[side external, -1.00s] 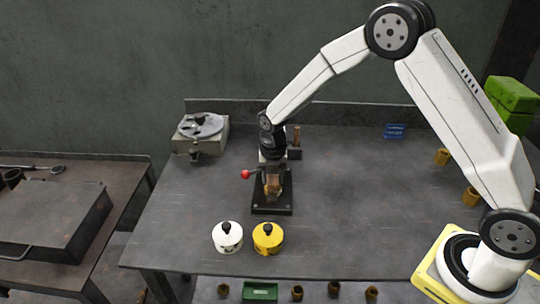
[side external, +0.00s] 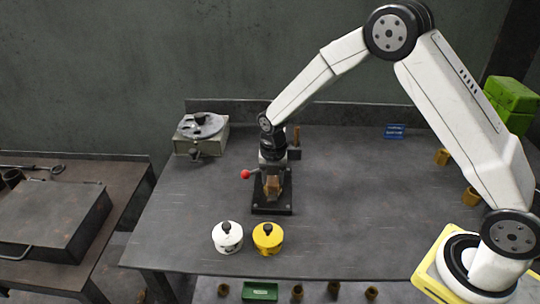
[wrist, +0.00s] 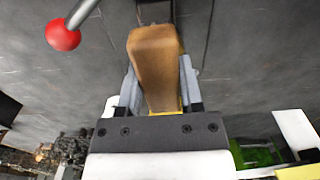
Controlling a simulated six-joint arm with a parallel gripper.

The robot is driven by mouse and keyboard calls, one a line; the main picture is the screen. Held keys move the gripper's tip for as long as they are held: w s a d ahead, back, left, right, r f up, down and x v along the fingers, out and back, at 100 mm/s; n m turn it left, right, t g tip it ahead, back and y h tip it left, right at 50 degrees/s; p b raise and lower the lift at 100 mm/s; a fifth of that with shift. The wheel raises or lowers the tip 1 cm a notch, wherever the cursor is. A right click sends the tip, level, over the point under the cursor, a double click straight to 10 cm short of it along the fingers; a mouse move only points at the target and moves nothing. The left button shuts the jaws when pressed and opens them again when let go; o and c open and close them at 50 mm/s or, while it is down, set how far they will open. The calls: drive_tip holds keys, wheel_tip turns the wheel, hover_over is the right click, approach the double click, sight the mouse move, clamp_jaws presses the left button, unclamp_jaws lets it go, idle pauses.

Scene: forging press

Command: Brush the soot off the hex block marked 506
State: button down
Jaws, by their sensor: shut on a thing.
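My gripper (side external: 271,178) points down over a black-based stand (side external: 272,209) with a red-knobbed lever (side external: 245,174). In the wrist view my gripper (wrist: 158,72) is shut on a tan-brown block-shaped piece (wrist: 156,60), one finger on each side. The piece also shows low between the fingers in the side view (side external: 273,188). I cannot tell whether it touches the stand. No number 506 and no soot can be read on it. A dark block with an upright brown handle (side external: 297,137) stands just behind my gripper.
A white pot (side external: 227,240) and a yellow pot (side external: 268,241) stand in front of the stand. A grey device with a round top (side external: 201,130) is at back left. The table's middle right is clear.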

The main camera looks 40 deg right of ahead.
drive_tip(key=shift+f, duration=0.4)
drive_tip(key=shift+s+a, duration=0.15)
idle(0.4)
drive_tip(key=shift+s+a, duration=0.5)
drive_tip(key=shift+w+d, duration=0.1)
drive_tip(key=shift+w+d+f, duration=0.15)
drive_tip(key=shift+w+d, duration=0.95)
drive_tip(key=shift+d, duration=0.1)
drive_tip(key=shift+s+a, duration=0.1)
drive_tip(key=shift+s+a, duration=1.2)
drive_tip(key=shift+s, duration=0.1)
drive_tip(key=shift+w+d, duration=0.1)
drive_tip(key=shift+w, duration=0.05)
